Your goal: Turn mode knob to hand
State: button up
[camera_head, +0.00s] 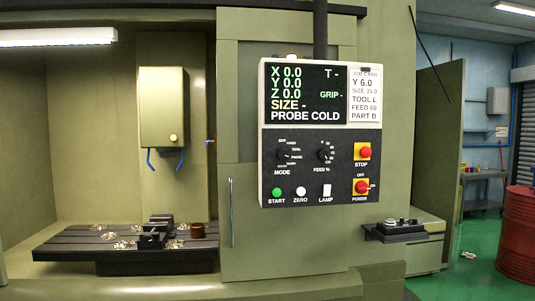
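The mode knob (283,155) is a small black dial at the left of the black lower section of the control panel (264,100). It has small white labels around it, too small to read surely, and the word MODE below it. A pale mark on the knob seems to point to the right, but I cannot tell at which label. The screen (306,95) reads X 0.0, Y 0.0, Z 0.0, SIZE - and PROBE COLD. My gripper is not in view.
The feed knob (325,153), red stop button (362,151), power switch (361,187), green start button (277,192), white zero button (301,192) and lamp switch (325,191) share the panel. A vertical door handle (231,212) is left of it. A small shelf (402,236) juts out below right.

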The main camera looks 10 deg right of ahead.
aim_at(282, 154)
jog(key=z, duration=0.15)
jog(key=i, duration=1.15)
jog(key=u, duration=0.15)
